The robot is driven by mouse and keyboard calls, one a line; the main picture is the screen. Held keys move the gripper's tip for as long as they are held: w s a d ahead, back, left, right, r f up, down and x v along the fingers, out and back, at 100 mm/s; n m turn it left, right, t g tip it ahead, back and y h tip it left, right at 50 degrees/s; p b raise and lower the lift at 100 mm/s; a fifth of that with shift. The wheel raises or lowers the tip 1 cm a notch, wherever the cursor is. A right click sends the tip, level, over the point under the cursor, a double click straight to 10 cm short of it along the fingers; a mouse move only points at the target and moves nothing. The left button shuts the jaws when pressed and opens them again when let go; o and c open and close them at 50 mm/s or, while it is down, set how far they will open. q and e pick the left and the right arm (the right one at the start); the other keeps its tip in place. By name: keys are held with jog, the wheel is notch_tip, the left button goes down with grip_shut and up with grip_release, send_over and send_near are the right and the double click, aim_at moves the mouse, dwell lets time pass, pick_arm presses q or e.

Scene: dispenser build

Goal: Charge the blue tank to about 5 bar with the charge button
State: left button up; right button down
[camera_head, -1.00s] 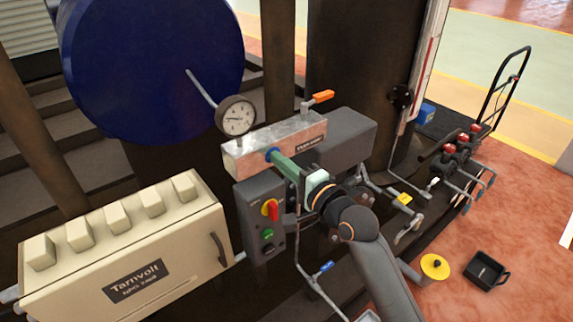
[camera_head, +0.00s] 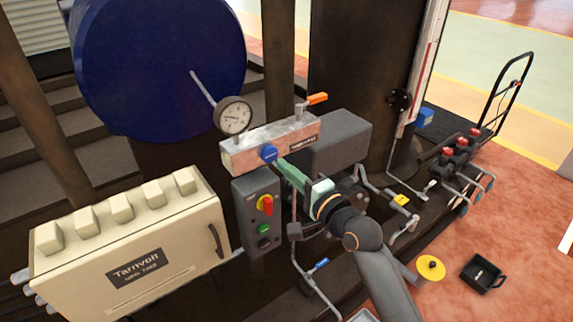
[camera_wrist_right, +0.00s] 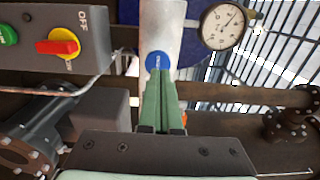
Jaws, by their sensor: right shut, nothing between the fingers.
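The blue tank (camera_head: 160,65) is a large dark blue drum at the upper left of the head view. A thin pipe runs from it toward a round white gauge (camera_head: 234,117), which also shows in the right wrist view (camera_wrist_right: 223,27); its figures are too small to read. A round blue button (camera_head: 268,153) sits on the front of a silver block (camera_head: 240,155). In the right wrist view, this button (camera_wrist_right: 157,61) is just beyond my fingertips. My right gripper (camera_head: 281,163) is shut and empty, its green fingers pointing at the button with a small gap visible. My left gripper is out of view.
Below the block is a grey control box (camera_head: 258,215) with a red rotary switch (camera_head: 265,205) and a green button. A cream Tarnvolt cabinet (camera_head: 130,250) stands at left. An orange-handled valve (camera_head: 316,99) tops the block. Pipes lie right of my arm.

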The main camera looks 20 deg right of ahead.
jog(key=v, duration=0.9)
jog(key=shift+s+d+f, duration=0.1)
jog(key=shift+f, duration=0.1)
jog(key=s+f+n+g+h+p, duration=0.2)
jog(key=s+f+n, duration=0.6)
jog(key=f, duration=0.5)
jog(key=s+a+f+n+g+h+p, duration=0.1)
jog(key=s+f+n+g+p, duration=0.2)
jog(key=f, duration=1)
jog(key=s+n+g, duration=0.2)
jog(key=s+n, duration=0.3)
jog(key=s, duration=0.2)
jog(key=shift+s+f+g+h+p, duration=0.2)
jog(key=shift+g+h+p, duration=0.1)
jog(key=shift+h+p, duration=0.1)
jog(key=shift+w+a, duration=0.1)
